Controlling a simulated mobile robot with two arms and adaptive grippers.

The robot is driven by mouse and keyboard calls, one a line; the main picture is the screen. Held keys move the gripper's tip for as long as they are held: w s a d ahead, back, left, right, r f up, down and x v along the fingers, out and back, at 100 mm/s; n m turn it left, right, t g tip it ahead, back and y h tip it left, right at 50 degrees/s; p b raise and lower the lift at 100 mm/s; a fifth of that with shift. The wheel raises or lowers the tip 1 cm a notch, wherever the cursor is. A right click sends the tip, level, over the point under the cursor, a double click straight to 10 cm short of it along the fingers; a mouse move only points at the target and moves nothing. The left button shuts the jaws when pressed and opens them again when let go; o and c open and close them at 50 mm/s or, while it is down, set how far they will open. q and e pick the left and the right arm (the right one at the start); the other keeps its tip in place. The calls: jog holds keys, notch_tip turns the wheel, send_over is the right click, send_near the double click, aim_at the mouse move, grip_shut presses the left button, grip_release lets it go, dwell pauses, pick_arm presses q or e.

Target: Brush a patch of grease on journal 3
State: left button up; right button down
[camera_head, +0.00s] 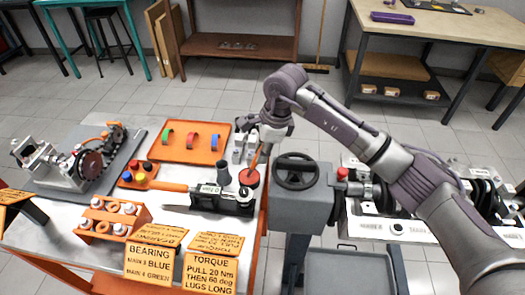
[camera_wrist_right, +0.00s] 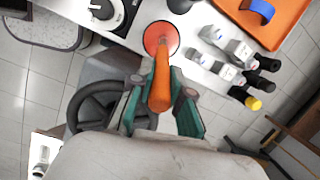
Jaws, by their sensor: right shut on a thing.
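My right gripper (camera_head: 268,133) is shut on the orange handle of a brush (camera_head: 257,157); the handle also shows between the teal fingers (camera_wrist_right: 160,105) in the right wrist view. The brush points down at a round red tin (camera_head: 249,178) at the table's right edge, and its lower end meets or overlaps the tin. I cannot tell whether the bristles touch the grease; they are hidden. The tin also shows in the right wrist view (camera_wrist_right: 152,33). An engine block with a crankshaft (camera_head: 383,200) stands at the right, partly behind my arm. Journal 3 cannot be singled out. My left gripper is not in view.
A grey stand with a black handwheel (camera_head: 296,172) lies between the table and the block. Several small bottles (camera_head: 240,147) stand behind the tin. A torque wrench (camera_head: 210,193) lies left of it. An orange tray (camera_head: 186,150) holds coloured shells. Signs (camera_head: 208,272) stand in front.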

jog(key=shift+w+r+p, duration=0.1)
jog(key=shift+r+p, duration=0.35)
jog(key=shift+r, duration=0.35)
jog(key=shift+a+p+v, duration=0.2)
jog(key=shift+p+v, duration=0.15)
jog(key=shift+v, duration=0.55)
jog(key=shift+a+p+v, duration=0.15)
jog(key=shift+p+v, duration=0.2)
jog(key=shift+v, duration=0.5)
jog(key=shift+a+p+v, duration=0.2)
jog(key=shift+p+v, duration=0.15)
jog(key=shift+v, duration=0.55)
jog(key=shift+w+r, duration=0.1)
jog(key=shift+w, duration=0.05)
